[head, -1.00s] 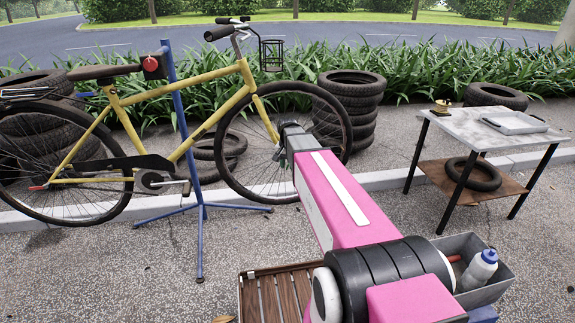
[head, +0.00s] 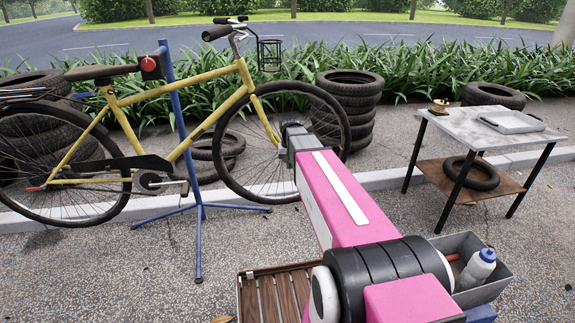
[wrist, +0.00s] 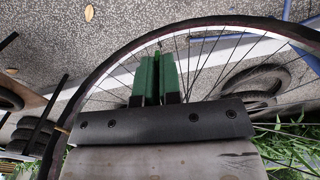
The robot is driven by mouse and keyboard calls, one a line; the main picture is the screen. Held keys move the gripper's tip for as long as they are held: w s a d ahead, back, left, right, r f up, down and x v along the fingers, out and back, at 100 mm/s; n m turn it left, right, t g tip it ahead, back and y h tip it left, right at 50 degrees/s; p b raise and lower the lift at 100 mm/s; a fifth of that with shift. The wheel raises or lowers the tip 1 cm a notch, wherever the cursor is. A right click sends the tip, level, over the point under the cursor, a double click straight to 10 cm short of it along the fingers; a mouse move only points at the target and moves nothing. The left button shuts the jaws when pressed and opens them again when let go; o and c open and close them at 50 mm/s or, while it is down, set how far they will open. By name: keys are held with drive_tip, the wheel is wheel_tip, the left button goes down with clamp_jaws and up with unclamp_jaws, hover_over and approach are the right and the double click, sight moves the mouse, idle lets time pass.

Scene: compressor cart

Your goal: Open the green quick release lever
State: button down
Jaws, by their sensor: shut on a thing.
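My gripper (wrist: 156,62) is at the hub of the yellow bicycle's (head: 215,110) front wheel (head: 222,165). In the wrist view its two green fingers are nearly together, with only a thin dark gap between them, in front of the spokes. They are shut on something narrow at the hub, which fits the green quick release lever. The lever itself is hidden by the fingers and cannot be told apart from them. In the head view my arm hides the fingertips. A red lever (head: 36,188) shows at the rear wheel's hub.
A blue repair stand (head: 198,230) holds the bicycle, its feet spread on the ground. Stacked tyres (head: 350,90) stand behind the front wheel. A marble-topped table (head: 480,128) is at right. A grey bin (head: 490,285) with a bottle (head: 476,268) and a slatted wooden crate (head: 262,300) are close by.

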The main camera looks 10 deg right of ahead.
drive_tip(key=shift+d+n, duration=0.6)
drive_tip(key=shift+n, duration=0.7)
drive_tip(key=c, duration=1.3)
unclamp_jaws()
wheel_tip(320, 180, up, 11)
drive_tip(key=shift+f, duration=0.15)
